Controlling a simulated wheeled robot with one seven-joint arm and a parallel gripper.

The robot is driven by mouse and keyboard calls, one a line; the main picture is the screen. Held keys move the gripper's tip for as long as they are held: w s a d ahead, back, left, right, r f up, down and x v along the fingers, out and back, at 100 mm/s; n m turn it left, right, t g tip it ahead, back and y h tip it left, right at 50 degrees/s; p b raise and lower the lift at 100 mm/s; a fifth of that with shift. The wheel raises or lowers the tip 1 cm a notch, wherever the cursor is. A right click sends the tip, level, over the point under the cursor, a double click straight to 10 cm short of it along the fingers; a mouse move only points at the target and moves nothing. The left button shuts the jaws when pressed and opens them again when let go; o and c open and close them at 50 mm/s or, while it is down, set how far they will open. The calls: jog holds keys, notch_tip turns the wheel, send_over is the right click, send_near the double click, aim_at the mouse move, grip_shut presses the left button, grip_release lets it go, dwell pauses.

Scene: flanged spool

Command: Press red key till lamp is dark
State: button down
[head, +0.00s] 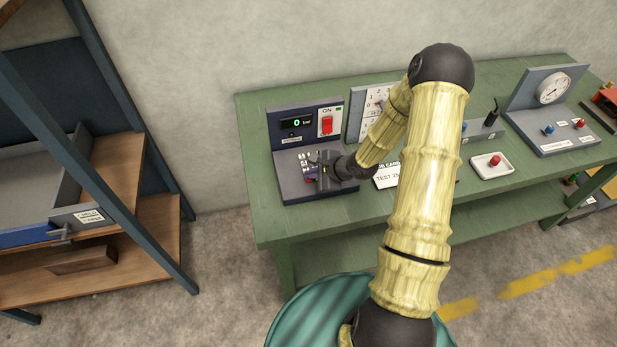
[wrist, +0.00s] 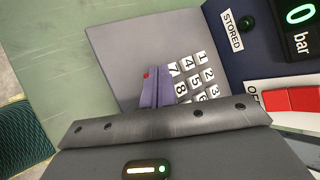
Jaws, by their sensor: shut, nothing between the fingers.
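A grey keypad panel (wrist: 120,50) with white number keys (wrist: 192,75) stands on the green bench; it also shows in the head view. A small patch of red key (wrist: 146,75) shows beside my fingertips in the wrist view, and the rest of it is hidden behind them. My gripper (wrist: 158,72) is shut and empty, its two purple fingers together over the lower keypad edge. I cannot tell if they touch the red key. A round lamp (wrist: 247,23) beside the STORED label looks dark green, not glowing. The display (wrist: 298,16) reads 0 bar in green.
A red rocker switch (head: 327,124) marked ON sits right of the display, under a small green light (head: 339,108). A shelf (head: 150,225) stands left.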

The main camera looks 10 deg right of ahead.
aim_at(312, 180)
dwell(0.4)
jog(key=shift+r+p, duration=0.8)
jog(key=shift+p, duration=0.45)
notch_tip(312, 180, up, 5)
jog(key=p, duration=0.6)
jog(key=s+r+n+g+h+b, duration=0.2)
jog(key=s+r+n+g+h, duration=0.2)
jog(key=s+r+n, duration=1.4)
jog(key=shift+s+a+r+n+h, duration=0.3)
jog(key=shift+s+a+r+h, duration=0.15)
jog(key=shift+s+h, duration=0.65)
